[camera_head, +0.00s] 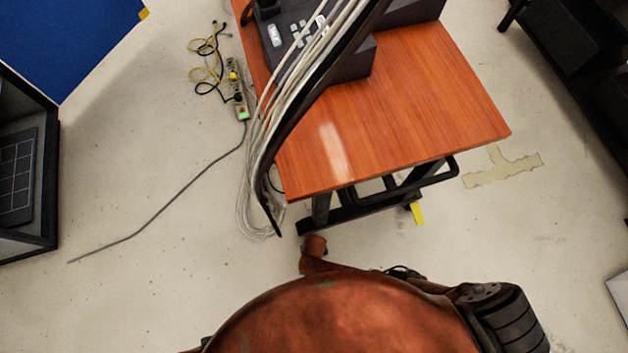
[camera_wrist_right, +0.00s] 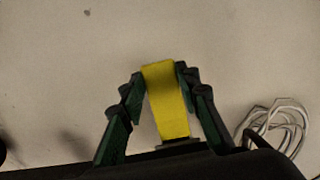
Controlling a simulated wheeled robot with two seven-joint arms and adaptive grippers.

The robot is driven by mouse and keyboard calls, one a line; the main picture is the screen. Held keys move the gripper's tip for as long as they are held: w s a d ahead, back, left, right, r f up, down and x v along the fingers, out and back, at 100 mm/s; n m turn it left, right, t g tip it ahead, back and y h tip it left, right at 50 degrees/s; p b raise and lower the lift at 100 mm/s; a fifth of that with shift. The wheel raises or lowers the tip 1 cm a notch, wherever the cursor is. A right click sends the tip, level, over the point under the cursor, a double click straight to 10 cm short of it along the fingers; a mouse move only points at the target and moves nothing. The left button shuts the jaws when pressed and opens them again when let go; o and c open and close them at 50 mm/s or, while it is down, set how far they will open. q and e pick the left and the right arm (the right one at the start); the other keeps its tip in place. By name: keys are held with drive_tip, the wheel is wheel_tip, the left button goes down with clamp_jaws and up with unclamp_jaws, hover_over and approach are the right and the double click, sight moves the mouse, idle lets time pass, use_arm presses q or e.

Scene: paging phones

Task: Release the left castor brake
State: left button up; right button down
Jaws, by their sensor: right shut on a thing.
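In the right wrist view, my right gripper (camera_wrist_right: 163,80) has its two dark green-and-black fingers closed on the sides of a yellow brake pedal (camera_wrist_right: 168,108). The pedal sticks out from a dark part at the bottom of that view. In the head view, the wood-topped cart (camera_head: 400,115) stands on a black frame, with its front left foot end (camera_head: 304,226) by my orange arm. The left castor pedal and my right gripper cannot be made out there. Another yellow pedal (camera_head: 418,213) shows at the front right castor. My left gripper is not in view.
Pale cables (camera_head: 262,160) hang off the cart's left side to the floor, and a loop (camera_wrist_right: 285,125) lies right of my right gripper in the wrist view. A power strip (camera_head: 238,90) lies on the floor to the left. Floor in front is mostly clear.

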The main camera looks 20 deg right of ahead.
drive_tip(key=shift+w+r+g, duration=0.25)
drive_tip(key=shift+r+g, duration=0.35)
drive_tip(key=shift+g, duration=0.5)
drive_tip(key=shift+s+r+g, duration=0.1)
drive_tip(key=shift+r+g, duration=0.1)
drive_tip(key=shift+g, duration=0.1)
drive_tip(key=c, duration=1.4)
unclamp_jaws()
drive_tip(key=shift+c, duration=0.2)
drive_tip(key=s+v, duration=0.2)
drive_tip(key=v, duration=0.7)
drive_tip(key=shift+r, duration=0.65)
drive_tip(key=shift+s, duration=0.1)
